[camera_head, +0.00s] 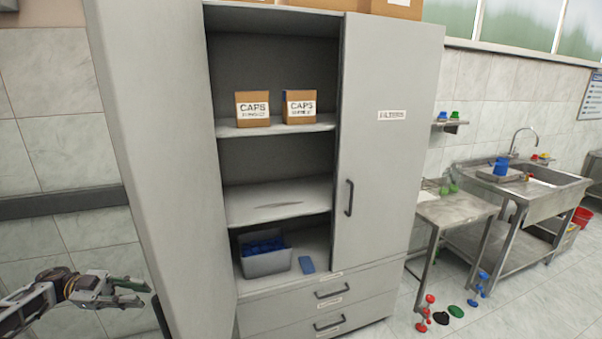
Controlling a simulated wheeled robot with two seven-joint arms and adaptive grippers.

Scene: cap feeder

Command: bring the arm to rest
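My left gripper (143,294) is at the lower left in the head view, in front of the tiled wall and to the left of the cabinet's open left door (165,150). Its two fingers point right and stand apart, with nothing seen between them. My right gripper is not in view.
The grey cabinet (393,170) holds two cardboard CAPS boxes (252,109), a grey bin (267,263) of blue items and a small blue piece (306,264). A metal table (455,209) and sink (535,188) stand right. Coloured items (441,318) lie on the floor.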

